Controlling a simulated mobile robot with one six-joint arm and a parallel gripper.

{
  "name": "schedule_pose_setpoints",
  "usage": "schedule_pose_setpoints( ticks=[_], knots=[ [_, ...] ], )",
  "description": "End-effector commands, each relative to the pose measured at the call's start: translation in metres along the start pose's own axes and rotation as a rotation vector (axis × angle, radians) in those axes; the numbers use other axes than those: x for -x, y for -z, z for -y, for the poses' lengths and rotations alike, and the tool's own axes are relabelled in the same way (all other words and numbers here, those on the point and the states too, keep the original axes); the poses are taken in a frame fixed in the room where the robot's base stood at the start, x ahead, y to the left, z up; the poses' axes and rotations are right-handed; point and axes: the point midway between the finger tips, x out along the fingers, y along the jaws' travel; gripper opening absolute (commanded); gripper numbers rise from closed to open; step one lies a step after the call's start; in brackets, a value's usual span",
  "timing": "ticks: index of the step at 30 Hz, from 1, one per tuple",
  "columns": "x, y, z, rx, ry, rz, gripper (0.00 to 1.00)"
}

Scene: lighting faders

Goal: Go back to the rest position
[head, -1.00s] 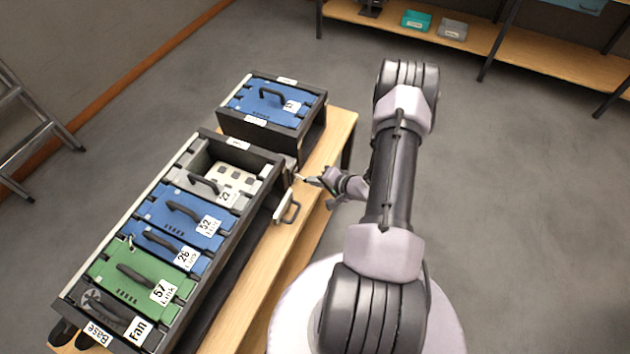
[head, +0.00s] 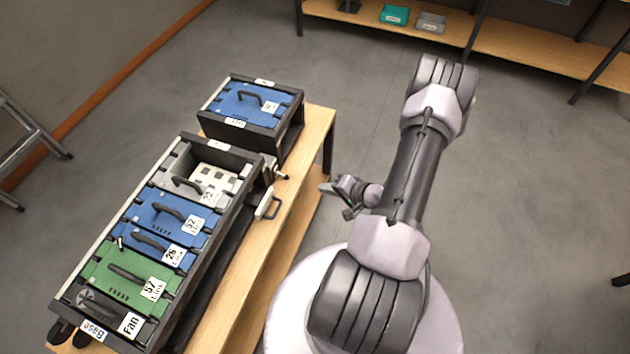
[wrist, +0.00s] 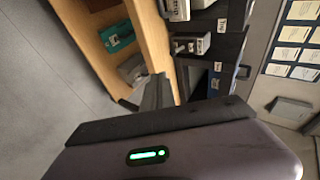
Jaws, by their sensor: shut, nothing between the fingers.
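My gripper (head: 328,188) is at the right of the wooden bench (head: 318,118) in the head view, over the floor, apart from the racks. It is shut and empty. Its dark finger also shows in the wrist view (wrist: 155,95), above a housing with a green light. My arm reaches up and to the right from its round white base.
A long rack (head: 60,292) with blue, green and pale modules stands on the bench. A smaller rack (head: 292,128) with a blue module sits behind it. A white handle (head: 268,204) juts out from the long rack.

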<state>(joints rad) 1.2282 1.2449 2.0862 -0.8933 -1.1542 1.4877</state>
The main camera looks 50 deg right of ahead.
Motion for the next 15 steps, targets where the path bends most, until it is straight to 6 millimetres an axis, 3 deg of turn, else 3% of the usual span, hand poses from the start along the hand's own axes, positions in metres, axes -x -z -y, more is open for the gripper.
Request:
schedule_pose_setpoints(
  ticks=[15],
  knots=[
    [0.0077,-0.0006,-0.0027,0.001,0.000,0.001,0.00]
  ],
)
